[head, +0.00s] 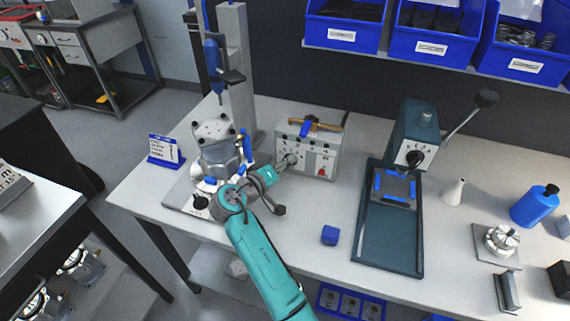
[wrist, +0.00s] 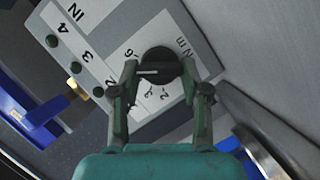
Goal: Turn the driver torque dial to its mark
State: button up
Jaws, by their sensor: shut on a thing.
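The torque dial (wrist: 160,60) is a round black knob with a white pointer line, on the pale front panel of the driver's control box (head: 322,158). In the wrist view its pointer lies nearly level and reaches left. Printed figures and "Nm" surround the knob, partly covered by my fingers. I cannot make out a separate target mark. My gripper (head: 285,163) is at the left part of the box front in the head view, where it hides the dial. In the wrist view my gripper (wrist: 159,72) has a finger on each side of the knob, shut on it.
The blue driver (head: 213,62) hangs on a column above a metal housing (head: 218,150) left of my gripper. A blue-and-white sign (head: 165,150) stands further left. A dark press (head: 395,215) and a small blue block (head: 330,235) are to the right. Bench between box and press is clear.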

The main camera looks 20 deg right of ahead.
jog(key=shift+n, duration=0.4)
jog(key=o, duration=1.1)
jog(key=shift+o, duration=0.2)
jog(key=shift+a, duration=0.1)
jog(key=v, duration=1.2)
jog(key=shift+f, duration=0.25)
